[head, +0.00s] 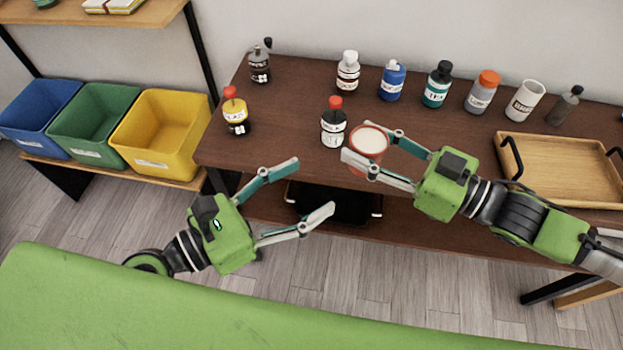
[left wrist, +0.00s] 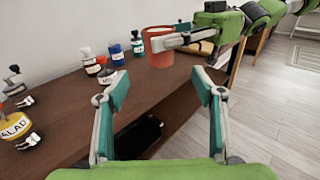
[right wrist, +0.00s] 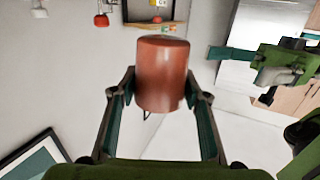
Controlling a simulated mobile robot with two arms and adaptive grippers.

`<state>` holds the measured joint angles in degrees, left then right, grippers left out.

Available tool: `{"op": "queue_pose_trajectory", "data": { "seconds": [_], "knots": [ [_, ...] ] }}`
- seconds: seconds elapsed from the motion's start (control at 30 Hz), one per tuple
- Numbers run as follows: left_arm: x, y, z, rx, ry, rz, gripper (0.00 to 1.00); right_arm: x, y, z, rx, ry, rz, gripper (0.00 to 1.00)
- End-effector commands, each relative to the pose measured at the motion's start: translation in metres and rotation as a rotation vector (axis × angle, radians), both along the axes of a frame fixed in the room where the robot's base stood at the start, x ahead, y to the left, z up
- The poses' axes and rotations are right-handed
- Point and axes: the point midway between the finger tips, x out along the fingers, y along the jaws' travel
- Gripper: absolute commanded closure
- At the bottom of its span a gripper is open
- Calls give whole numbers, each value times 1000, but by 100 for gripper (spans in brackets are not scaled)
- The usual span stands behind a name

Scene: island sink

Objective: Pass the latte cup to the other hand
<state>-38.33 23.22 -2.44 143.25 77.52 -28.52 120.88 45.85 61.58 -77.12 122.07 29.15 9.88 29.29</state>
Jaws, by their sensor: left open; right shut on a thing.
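The latte cup (head: 368,141) is reddish-brown with a pale top. It is upright between the fingers of my right gripper (head: 373,155), which is shut on it, above the front edge of the dark table. The cup also shows in the right wrist view (right wrist: 162,75), between both fingers, and in the left wrist view (left wrist: 158,47). My left gripper (head: 315,187) is open and empty, in front of the table edge, to the left of and nearer than the cup. Its fingers point toward the right.
The dark table (head: 290,120) carries several bottles, including a red-capped one (head: 333,124) just left of the cup and a yellow one (head: 235,114). A wooden tray (head: 560,170) lies at the right. A black object (head: 340,203) is on the lower shelf. Coloured bins (head: 160,130) stand at the left.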

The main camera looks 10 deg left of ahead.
Motion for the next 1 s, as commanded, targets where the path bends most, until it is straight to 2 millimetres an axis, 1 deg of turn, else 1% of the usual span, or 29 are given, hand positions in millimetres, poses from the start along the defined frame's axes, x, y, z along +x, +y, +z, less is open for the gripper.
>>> {"op": "queue_pose_trajectory", "data": {
  "seconds": [0.13, 0.27, 0.5, 0.7, 0.83, 1.0],
  "knots": [
    [7, -7, 3, -12, -2, -1, 38, 0, 0, 1, 1, -2, 1, 85],
    [20, -20, 3, -12, -5, 0, 38, 0, 0, 1, 1, -2, 1, 85],
    [53, -52, 0, -11, -4, 0, 38, 0, 0, 1, 1, -2, 1, 85],
    [73, -74, -3, -9, -1, 0, 38, 0, 0, 1, 1, -2, 1, 85],
    [81, -81, -3, -6, -1, -1, 38, 0, 0, 1, 1, -2, 1, 85],
    [84, -85, -4, -4, 0, -1, 38, 0, 0, 1, 1, -2, 1, 85]
  ]
}}
